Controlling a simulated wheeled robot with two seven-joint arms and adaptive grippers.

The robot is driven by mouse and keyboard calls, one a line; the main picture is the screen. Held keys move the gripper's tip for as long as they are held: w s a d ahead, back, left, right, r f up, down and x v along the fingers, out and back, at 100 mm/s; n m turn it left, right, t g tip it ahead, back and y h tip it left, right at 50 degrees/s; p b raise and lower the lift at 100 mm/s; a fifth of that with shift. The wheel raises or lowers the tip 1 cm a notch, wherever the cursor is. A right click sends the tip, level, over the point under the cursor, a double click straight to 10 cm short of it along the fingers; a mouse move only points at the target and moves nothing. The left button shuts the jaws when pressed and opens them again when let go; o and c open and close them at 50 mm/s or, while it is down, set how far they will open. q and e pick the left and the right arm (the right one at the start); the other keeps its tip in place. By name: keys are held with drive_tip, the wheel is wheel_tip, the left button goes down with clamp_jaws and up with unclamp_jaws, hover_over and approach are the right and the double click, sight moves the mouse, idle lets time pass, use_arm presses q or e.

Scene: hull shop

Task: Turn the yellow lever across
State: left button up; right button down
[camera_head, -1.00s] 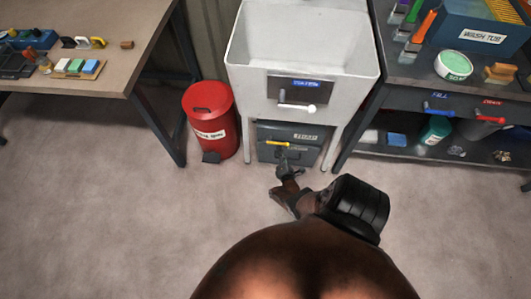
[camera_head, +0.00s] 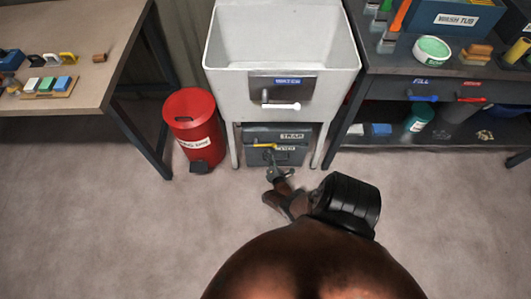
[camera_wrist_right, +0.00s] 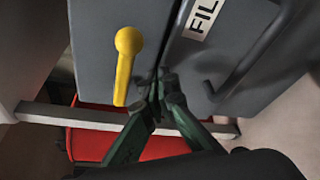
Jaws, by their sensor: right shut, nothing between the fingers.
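The yellow lever (camera_head: 264,145) is on the front of a dark grey box (camera_head: 253,133) under the white sink. It lies roughly level across the box front in the head view. In the right wrist view the lever (camera_wrist_right: 124,72) shows a round knob end and a straight shaft. My right gripper (camera_head: 271,164) is just below the lever in the head view. In the right wrist view its fingertips (camera_wrist_right: 162,85) are together with nothing between them, beside the shaft, with a visible gap to it. My left gripper is not in view.
A white sink (camera_head: 222,60) with a white-handled lever (camera_head: 281,106) stands above the box. A red bin (camera_head: 190,115) stands to the left. Benches flank both sides; the right one has blue (camera_head: 422,98) and red (camera_head: 471,99) handles. The floor in front is clear.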

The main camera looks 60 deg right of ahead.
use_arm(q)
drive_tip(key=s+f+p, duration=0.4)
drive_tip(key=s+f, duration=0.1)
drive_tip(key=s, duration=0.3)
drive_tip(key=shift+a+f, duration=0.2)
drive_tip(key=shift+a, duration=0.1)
use_arm(e)
drive_tip(key=s+a+r, duration=0.1)
drive_tip(key=s+a, duration=0.3)
drive_tip(key=a, duration=0.4)
drive_tip(key=shift+a+r, duration=0.2)
drive_tip(key=shift+a, duration=0.2)
drive_tip(key=shift+s, duration=0.15)
